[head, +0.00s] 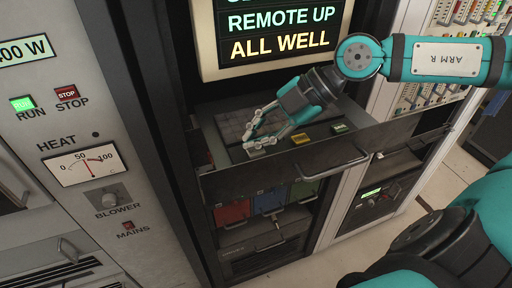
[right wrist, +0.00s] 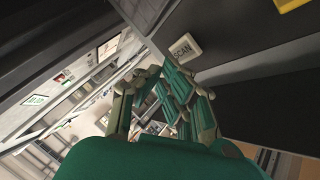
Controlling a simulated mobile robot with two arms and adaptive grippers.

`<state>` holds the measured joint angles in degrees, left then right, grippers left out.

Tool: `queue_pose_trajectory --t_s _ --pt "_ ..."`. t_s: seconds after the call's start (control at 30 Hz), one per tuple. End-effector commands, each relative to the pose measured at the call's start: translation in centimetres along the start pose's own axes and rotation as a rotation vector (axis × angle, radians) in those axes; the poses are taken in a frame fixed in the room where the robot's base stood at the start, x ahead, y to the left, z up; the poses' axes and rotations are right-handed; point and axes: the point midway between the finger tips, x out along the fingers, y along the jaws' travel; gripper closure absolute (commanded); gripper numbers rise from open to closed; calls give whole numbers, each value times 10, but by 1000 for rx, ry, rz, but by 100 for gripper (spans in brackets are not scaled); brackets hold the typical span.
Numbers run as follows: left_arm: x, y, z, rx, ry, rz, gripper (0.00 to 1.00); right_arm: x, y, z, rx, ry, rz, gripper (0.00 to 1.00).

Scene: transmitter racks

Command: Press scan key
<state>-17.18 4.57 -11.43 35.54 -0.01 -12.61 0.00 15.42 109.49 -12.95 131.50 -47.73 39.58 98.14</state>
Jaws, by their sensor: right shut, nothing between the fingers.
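The scan key (right wrist: 183,49) is a small cream key lettered SCAN on a dark panel, seen in the right wrist view. In the head view the pale key (head: 268,141) lies at the left end of a row on the pulled-out drawer, partly covered by my fingers. My right gripper (head: 250,139) reaches down over the drawer, shut and empty, with its fingertips close to that key. In the right wrist view the fingertips (right wrist: 160,73) are just below and left of the scan key; I cannot tell whether they touch it. My left gripper is not in view.
The drawer front (head: 300,165) has a raised edge and handle. A lit screen (head: 275,35) stands above. A meter panel (head: 85,165) is at left.

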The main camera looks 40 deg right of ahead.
Motion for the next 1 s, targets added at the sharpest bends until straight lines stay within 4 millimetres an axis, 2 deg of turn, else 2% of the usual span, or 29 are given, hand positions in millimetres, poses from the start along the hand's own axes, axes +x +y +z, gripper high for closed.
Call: queue_pose_trajectory --t_s 0.27,0.7,1.0 --pt "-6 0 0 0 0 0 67 -6 4 -4 -1 -1 1 100" --pt "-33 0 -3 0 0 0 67 -35 25 -25 0 0 1 100" --pt "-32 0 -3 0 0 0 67 -35 25 -25 0 0 1 100"
